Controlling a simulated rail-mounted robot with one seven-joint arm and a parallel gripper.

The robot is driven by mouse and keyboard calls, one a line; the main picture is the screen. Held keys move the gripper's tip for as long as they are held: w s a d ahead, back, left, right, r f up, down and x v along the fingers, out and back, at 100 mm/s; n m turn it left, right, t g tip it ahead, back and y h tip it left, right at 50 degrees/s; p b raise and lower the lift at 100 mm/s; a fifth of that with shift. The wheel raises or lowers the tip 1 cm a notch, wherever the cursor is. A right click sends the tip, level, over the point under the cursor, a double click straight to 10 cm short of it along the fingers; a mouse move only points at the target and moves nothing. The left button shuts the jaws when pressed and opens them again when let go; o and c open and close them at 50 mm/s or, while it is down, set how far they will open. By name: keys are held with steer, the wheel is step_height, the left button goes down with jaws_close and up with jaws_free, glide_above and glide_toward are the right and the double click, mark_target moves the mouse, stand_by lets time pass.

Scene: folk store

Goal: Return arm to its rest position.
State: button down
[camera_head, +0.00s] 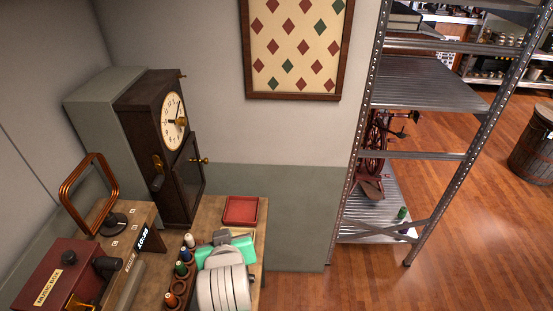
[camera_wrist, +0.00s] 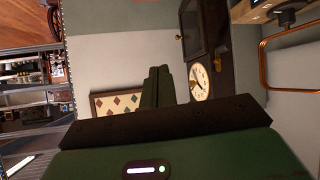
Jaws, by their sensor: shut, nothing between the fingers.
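My gripper (camera_wrist: 158,74) shows in the wrist view as a dark green body with two fingers pressed together, with nothing between them. Beyond the fingers are the wall, a framed diamond-pattern panel and a dark clock. The fingertips cannot be made out in that view.
A metal shelf (camera_head: 425,85) stands right. Open floor (camera_head: 470,220) lies beyond it.

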steer(key=s+d+r+m+t, duration=0.1)
steer(key=d+r+t, duration=0.1)
steer(key=r, duration=0.6)
steer(key=d+r+t, duration=0.1)
steer(key=r+t, duration=0.2)
steer(key=r, duration=0.5)
steer(key=s+d+r+t, duration=0.2)
steer(key=s+r, duration=0.4)
steer(key=r, duration=0.3)
steer(key=s+d+r+m+t+h, duration=0.1)
steer(key=s+d+r+t, duration=0.2)
steer(key=s+r, duration=0.3)
steer(key=s+d+r+m+t+h+p, duration=0.1)
steer(key=s+d+r+t, duration=0.2)
steer(key=r, duration=0.8)
steer(key=s+t, duration=0.1)
steer(key=s, duration=0.1)
steer(key=shift+s+r, duration=0.4)
